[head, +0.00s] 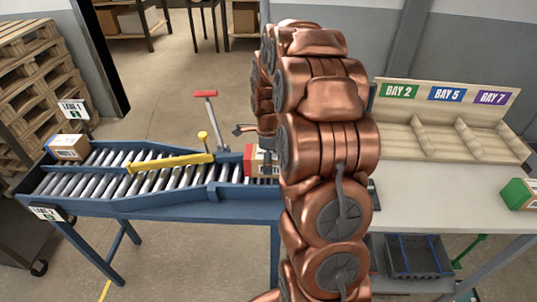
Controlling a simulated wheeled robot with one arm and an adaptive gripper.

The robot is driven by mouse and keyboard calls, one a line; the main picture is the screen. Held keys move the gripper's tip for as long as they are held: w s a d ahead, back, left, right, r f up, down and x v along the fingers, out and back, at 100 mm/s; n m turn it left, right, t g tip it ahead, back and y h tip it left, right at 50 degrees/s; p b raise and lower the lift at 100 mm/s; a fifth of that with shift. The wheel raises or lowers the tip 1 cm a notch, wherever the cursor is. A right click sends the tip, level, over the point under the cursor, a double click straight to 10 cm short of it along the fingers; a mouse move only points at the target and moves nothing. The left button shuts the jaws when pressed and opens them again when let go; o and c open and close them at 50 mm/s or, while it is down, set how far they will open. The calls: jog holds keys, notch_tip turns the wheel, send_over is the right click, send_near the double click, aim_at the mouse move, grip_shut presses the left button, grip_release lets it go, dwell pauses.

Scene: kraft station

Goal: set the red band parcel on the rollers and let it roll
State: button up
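The red band parcel (249,160), a brown box with a red end and a white label, sits at the right end of the roller conveyor (118,205). My arm hides its right part, and I cannot tell how much of it rests on the rollers. My gripper (246,130) is just above and behind the parcel. Only a dark finger-like part of it shows left of my arm; the rest is hidden. I cannot tell whether it is open or touches the parcel.
A yellow diverter bar (165,163) lies slantwise across the rollers; a red-topped lever (211,120) stands behind. A blue-banded parcel (68,147) sits at the far left end. Right are a white table (450,195), a bay rack (450,120) and a green-banded parcel (518,194).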

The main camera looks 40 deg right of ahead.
jog(key=shift+f, duration=0.55)
jog(key=o, duration=1.5)
jog(key=shift+c, duration=0.2)
notch_tip(320, 180, up, 12)
jog(key=s+a+r+n+g, duration=0.1)
jog(key=s+a+r+n, duration=0.2)
jog(key=s+a+n, duration=1.55)
jog(key=s+a+f+n, duration=0.1)
jog(key=s+a+n, duration=0.2)
jog(key=s+n, duration=0.4)
jog(key=s, duration=0.4)
jog(key=shift+a+f+n+g, duration=0.3)
jog(key=shift+f+n+g, duration=0.05)
jog(key=shift+g, duration=0.05)
